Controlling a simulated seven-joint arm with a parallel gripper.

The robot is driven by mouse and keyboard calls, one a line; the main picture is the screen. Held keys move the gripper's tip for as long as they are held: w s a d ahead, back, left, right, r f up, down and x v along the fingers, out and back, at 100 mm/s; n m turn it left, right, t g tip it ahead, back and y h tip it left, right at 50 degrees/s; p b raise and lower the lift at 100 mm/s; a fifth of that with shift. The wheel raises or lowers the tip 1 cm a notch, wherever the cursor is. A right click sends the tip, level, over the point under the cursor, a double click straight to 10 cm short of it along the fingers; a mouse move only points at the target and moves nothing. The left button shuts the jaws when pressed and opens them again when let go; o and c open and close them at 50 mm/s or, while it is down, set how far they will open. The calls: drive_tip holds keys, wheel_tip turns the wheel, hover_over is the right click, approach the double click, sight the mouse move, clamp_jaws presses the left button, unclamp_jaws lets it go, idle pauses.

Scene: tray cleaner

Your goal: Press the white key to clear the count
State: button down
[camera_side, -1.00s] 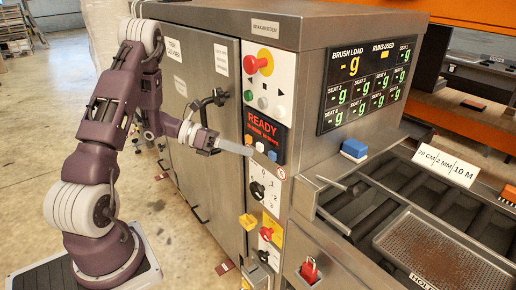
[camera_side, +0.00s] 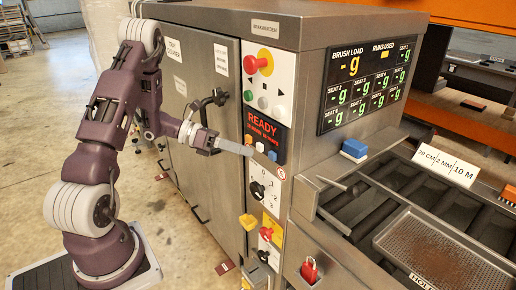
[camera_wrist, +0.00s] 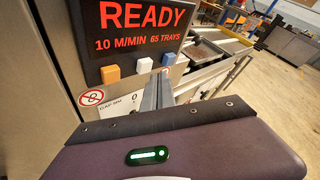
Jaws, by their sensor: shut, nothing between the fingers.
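The white key (camera_side: 260,147) sits between an orange key (camera_side: 248,140) and a blue key (camera_side: 272,156), below the READY display on the machine's front panel. In the wrist view the white key (camera_wrist: 144,66) stands out from the panel and is fully visible above the fingertips. My gripper (camera_side: 249,152) is shut and empty, its fingertips just short of or beside the key row. In the wrist view my gripper (camera_wrist: 159,82) points at the panel, with its tips slightly below the white and blue keys. I cannot tell whether they touch a key.
The display (camera_wrist: 142,28) reads READY, 10 M/MIN, 65 TRAYS. A rotary knob (camera_side: 257,191) is below the keys, and a red emergency button (camera_side: 252,65) is above. A door handle (camera_side: 213,100) juts out near my wrist. A tray (camera_side: 385,240) lies on the conveyor at right.

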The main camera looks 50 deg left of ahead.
drive_tip(key=shift+w, duration=0.15)
drive_tip(key=shift+w, duration=0.3)
drive_tip(key=shift+w, duration=0.5)
idle(0.6)
drive_tip(key=shift+s, duration=0.95)
drive_tip(key=shift+s, duration=2.5)
